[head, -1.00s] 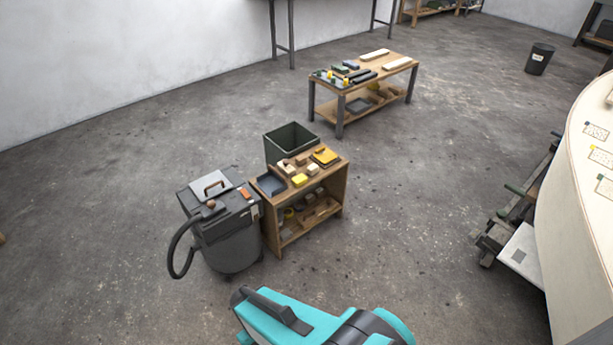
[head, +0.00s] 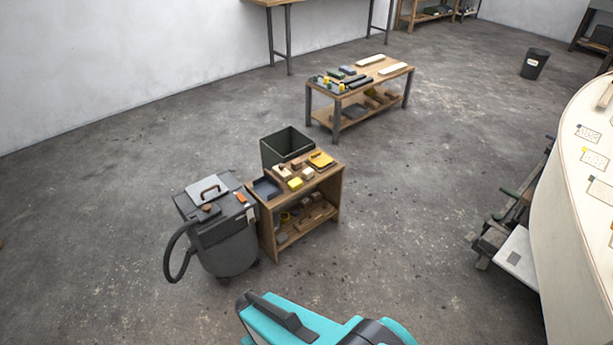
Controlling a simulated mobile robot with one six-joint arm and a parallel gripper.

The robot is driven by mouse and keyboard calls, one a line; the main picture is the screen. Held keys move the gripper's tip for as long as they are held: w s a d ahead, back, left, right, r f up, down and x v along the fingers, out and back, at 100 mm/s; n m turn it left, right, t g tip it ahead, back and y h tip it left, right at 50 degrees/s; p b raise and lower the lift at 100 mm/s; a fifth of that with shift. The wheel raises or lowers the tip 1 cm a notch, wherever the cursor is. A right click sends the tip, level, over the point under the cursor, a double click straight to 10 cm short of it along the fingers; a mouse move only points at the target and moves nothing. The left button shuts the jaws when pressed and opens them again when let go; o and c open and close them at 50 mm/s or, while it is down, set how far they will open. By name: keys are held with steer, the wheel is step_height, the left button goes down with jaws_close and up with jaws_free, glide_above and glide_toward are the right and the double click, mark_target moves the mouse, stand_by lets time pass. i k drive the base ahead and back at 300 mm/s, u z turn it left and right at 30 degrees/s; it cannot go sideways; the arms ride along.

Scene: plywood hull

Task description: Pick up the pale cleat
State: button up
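Two long pale strips lie on the far low bench (head: 325,92): one pale strip (head: 371,60) towards its back edge and another pale strip (head: 393,69) towards its right end. They are too small here to tell which, if either, is the pale cleat. Small pale and yellow blocks (head: 295,184) also lie on the nearer wooden cabinet (head: 272,222). My gripper is not in view. Only a teal and black part of my own arm shows at the bottom edge, well short of both benches.
A grey shop vacuum (head: 225,245) with a hose stands left of the cabinet, and a dark open bin (head: 287,149) behind it. The pale hull (head: 565,220) and a trestle (head: 510,215) fill the right side. The floor (head: 410,190) between is clear.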

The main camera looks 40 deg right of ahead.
mark_target(308, 174)
steer(key=z, duration=0.05)
steer(key=i, duration=0.9)
